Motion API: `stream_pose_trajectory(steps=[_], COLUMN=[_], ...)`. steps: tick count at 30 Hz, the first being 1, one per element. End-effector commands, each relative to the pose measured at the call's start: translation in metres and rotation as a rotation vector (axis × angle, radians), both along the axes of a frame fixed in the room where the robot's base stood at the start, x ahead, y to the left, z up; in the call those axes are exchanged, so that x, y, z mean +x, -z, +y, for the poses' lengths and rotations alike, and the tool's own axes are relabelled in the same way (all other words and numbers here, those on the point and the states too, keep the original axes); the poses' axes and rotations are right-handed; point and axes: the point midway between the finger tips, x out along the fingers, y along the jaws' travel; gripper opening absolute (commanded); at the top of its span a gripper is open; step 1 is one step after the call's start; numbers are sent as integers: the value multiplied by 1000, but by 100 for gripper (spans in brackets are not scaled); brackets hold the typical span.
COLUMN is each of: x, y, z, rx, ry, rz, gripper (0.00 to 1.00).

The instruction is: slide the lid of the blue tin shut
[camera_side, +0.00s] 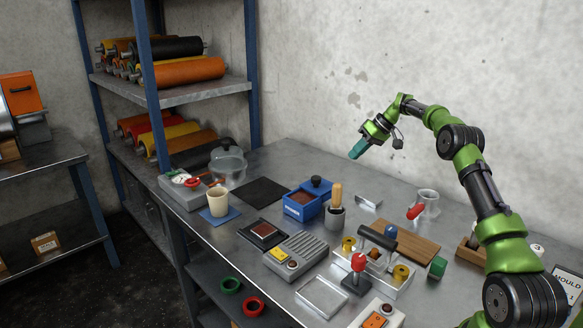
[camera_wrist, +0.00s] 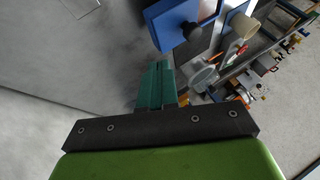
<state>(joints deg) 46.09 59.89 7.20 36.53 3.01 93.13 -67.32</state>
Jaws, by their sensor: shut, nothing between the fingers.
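The blue tin (camera_side: 303,209) stands upright on the metal bench in the side view, with reddish-brown contents showing in its open top. Its blue lid (camera_side: 322,194), with a black knob (camera_side: 316,181), sits toward the back right of the tin and leaves part of the top uncovered. In the wrist view the blue lid (camera_wrist: 172,20) shows at the top edge, and most of the tin is out of sight. My gripper (camera_side: 356,150) has teal fingers, is shut and empty, and hangs above and behind the tin, clear of it. Its fingers also show in the wrist view (camera_wrist: 157,80).
A grey cup with a wooden-handled tool (camera_side: 335,215) stands close to the tin's right. A black mat (camera_side: 260,191) lies to its left, and a ribbed grey device (camera_side: 296,256) lies in front. A small metal piece (camera_side: 368,202) lies right. The bench behind the tin is mostly clear.

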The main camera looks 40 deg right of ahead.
Motion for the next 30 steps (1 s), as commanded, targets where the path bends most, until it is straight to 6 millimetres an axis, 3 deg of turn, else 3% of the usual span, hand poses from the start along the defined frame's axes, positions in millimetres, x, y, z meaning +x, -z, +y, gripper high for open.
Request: stream_pose_trajectory(steps=[12,21,30], x=[42,50,51], y=[72,68,68], z=[32,65,69], rx=[2,1,1], ry=[-1,1,2], rz=[4,2,2], gripper=[0,0,0])
